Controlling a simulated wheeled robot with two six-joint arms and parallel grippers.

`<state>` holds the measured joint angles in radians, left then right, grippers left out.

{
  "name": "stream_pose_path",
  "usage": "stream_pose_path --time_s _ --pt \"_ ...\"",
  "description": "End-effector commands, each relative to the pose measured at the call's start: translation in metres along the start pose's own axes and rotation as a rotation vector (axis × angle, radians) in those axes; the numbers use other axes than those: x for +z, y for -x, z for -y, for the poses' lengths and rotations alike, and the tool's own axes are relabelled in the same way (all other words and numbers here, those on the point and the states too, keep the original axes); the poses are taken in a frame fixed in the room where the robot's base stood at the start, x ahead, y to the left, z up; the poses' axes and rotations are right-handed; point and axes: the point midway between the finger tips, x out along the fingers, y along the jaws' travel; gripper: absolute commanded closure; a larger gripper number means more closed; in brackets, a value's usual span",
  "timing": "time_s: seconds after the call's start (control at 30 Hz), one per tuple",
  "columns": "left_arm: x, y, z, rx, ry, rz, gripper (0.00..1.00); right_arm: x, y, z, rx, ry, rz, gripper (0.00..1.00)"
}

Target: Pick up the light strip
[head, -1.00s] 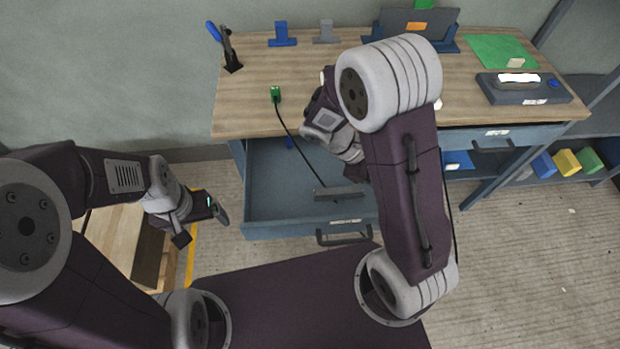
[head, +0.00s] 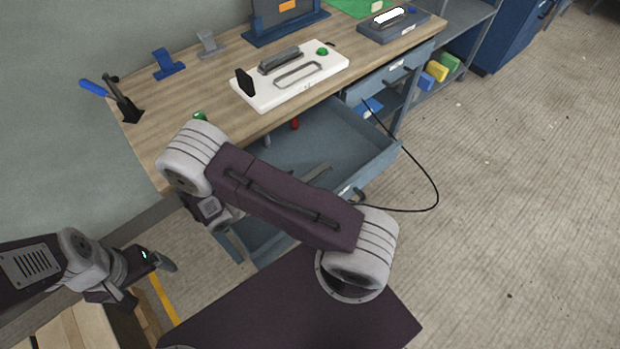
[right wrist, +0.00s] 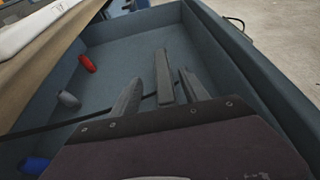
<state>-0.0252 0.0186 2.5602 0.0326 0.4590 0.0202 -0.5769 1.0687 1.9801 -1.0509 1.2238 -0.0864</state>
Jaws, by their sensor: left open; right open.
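A slim dark grey bar, which I take to be the light strip (head: 312,176), lies in the open drawer (head: 375,160). In the right wrist view the bar (right wrist: 164,72) lies on the drawer floor, just past and between the fingertips. My right gripper (right wrist: 158,78) is open and apart from it, with nothing held. In the head view my right arm hides its fingers. A thin dark cable (right wrist: 60,124) runs across the drawer to near the bar. My left gripper (head: 148,282) is open and empty, left of the drawer, low near the wooden crate.
The wooden bench (head: 165,120) carries a white plate (head: 290,78) with a grey bar and handle, and a dark fixture (head: 385,30) with a bright white strip. A red item (right wrist: 87,63) lies in the drawer. A black cable (head: 437,190) loops outside it. Floor at right is clear.

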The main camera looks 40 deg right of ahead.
Motion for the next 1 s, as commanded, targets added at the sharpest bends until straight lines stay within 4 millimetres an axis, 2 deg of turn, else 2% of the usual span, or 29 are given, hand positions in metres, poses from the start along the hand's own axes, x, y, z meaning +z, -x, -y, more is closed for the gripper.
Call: stream_pose_path --time_s 0.13,0.37,0.6,0.87,1.0 --pt "0.000 0.000 0.000 0.000 0.000 0.000 0.11 0.001 -0.024 0.002 -0.006 0.001 0.001 0.47" --pt "0.000 0.001 0.000 0.000 0.000 0.000 0.11 0.000 -0.037 0.002 -0.005 0.001 0.000 0.47" --pt "0.000 0.001 0.000 0.000 0.000 0.000 0.11 0.000 -0.077 0.005 -0.007 0.000 0.000 0.47" --pt "0.000 0.001 0.000 0.000 0.000 0.000 0.11 -0.001 -0.081 0.004 -0.002 -0.001 -0.001 0.47" --pt "0.000 0.001 0.000 0.000 0.000 0.000 0.11 0.000 -0.081 0.004 -0.003 -0.001 -0.001 0.86"
